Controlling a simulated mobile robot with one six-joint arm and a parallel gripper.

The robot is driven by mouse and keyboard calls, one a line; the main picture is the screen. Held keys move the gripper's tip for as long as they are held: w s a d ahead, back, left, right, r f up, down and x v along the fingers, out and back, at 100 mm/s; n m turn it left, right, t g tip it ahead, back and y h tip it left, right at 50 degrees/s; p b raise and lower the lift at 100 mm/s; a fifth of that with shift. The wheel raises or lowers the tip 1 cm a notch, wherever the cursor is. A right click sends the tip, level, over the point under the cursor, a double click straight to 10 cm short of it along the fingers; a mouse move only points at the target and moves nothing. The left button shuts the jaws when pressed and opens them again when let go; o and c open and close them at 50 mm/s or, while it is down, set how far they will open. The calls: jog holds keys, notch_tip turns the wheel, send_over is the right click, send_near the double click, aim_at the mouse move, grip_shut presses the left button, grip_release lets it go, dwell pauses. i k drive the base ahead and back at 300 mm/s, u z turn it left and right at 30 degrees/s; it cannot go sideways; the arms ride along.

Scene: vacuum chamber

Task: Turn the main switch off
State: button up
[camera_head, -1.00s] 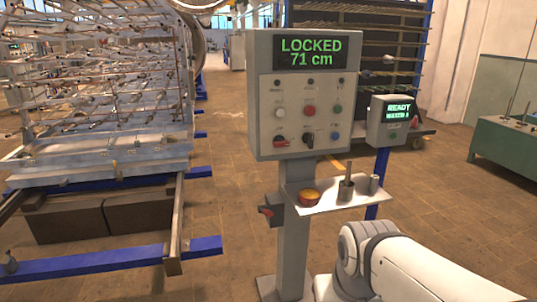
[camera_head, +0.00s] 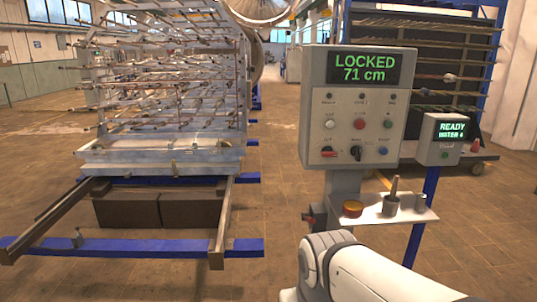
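A grey control box (camera_head: 352,107) stands on a post right of centre. Its display (camera_head: 357,68) reads LOCKED 71 cm in green. Below are several buttons and knobs, with a red-handled rotary switch (camera_head: 328,152) at lower left and a black selector (camera_head: 356,153) beside it. I cannot read which one is labelled the main switch. My white arm link shows at the bottom right; my gripper is out of view.
A smaller READY box (camera_head: 443,140) stands to the right. A large rack (camera_head: 165,100) on rails is at left. Floor between is clear.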

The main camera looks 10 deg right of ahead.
aim_at(327, 151)
jog(key=u, duration=0.1)
jog(key=i, duration=1)
jog(key=u, duration=0.05)
